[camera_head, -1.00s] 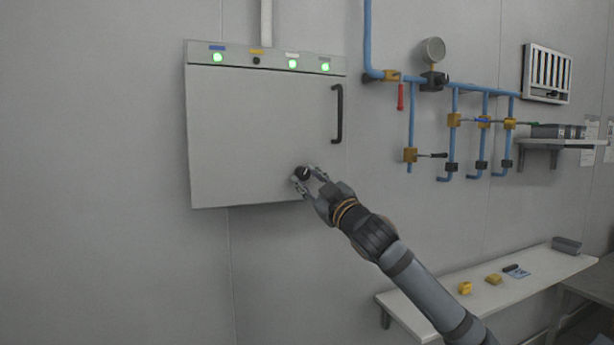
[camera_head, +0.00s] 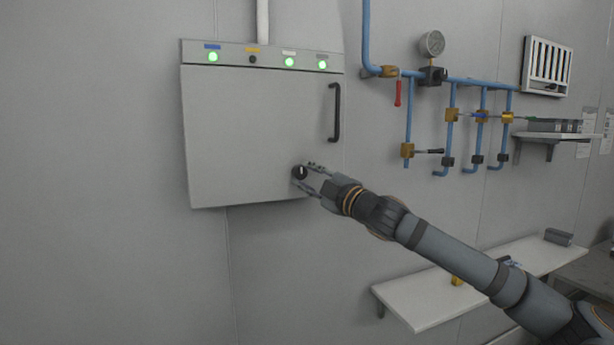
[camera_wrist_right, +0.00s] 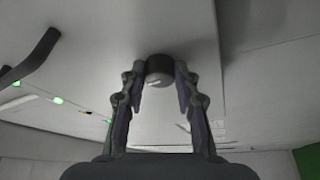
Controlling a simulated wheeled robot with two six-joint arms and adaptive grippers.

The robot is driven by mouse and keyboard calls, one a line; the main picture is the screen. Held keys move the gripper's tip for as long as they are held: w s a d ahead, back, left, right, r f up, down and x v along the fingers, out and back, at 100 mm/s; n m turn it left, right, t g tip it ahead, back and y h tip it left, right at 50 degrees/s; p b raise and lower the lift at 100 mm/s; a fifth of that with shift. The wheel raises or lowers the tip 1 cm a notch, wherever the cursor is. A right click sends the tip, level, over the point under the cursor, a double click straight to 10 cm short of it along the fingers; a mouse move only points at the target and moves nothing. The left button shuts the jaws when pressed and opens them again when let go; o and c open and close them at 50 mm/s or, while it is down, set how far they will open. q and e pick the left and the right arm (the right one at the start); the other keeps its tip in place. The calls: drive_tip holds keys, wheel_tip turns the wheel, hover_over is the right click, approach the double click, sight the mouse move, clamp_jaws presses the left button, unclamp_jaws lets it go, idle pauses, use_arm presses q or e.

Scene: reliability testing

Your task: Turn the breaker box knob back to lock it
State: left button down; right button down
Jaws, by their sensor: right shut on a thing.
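The breaker box (camera_head: 250,130) is a grey metal box on the wall with its door shut. Its dark round knob (camera_head: 299,172) sits low on the door at the right and carries a light mark. My right gripper (camera_head: 307,173) is at the knob, reaching from the lower right. In the right wrist view the knob (camera_wrist_right: 160,70) lies between the two fingertips of this gripper (camera_wrist_right: 160,80), which is shut on it. My left gripper is not in view.
A black door handle (camera_head: 335,112) stands above the knob. Green lights (camera_head: 289,62) glow along the box's top strip. Blue pipes with valves and a gauge (camera_head: 432,44) are on the wall to the right. A white shelf (camera_head: 420,300) lies below, partly behind my right arm.

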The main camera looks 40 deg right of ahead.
idle(0.3)
drive_tip(key=c, duration=1)
unclamp_jaws()
